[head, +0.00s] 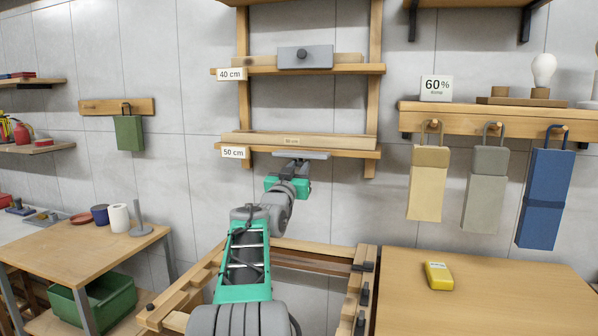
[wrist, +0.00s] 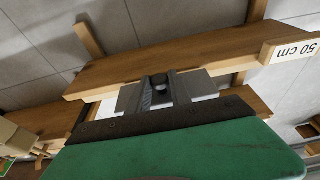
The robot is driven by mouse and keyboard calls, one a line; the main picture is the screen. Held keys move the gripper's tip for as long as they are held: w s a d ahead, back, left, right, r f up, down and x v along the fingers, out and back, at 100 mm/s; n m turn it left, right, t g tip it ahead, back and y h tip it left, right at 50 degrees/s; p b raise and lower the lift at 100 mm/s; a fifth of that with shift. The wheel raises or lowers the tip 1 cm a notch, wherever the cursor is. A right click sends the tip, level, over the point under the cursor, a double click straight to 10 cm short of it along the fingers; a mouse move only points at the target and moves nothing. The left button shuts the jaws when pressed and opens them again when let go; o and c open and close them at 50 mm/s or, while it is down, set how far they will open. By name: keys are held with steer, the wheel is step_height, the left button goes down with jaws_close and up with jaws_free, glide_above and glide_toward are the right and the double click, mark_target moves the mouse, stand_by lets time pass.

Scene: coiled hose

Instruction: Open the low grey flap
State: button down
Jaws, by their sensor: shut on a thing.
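The low grey flap (head: 312,155) is at the 50 cm board in the head view. It shows as a thin, nearly edge-on slab, tilted away from the upright pose of the upper flap. My gripper (head: 297,164) is just below it, shut on its dark knob. In the wrist view the knob (wrist: 160,84) sits between the two grey fingers of my gripper (wrist: 160,90), and the flap (wrist: 129,98) shows on both sides of them. The flap's hinge edge is not clear.
An upper grey flap (head: 318,57) with a dark knob hangs upright at the 40 cm board (head: 360,69). A wooden frame (head: 205,275) stands around my arm below. A table with a yellow block (head: 438,275) is at right. Three bags hang on the right wall.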

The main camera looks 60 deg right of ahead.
steer(key=c, duration=1.2)
jaws_free()
steer(key=b+v, duration=0.1)
steer(key=v, duration=0.7)
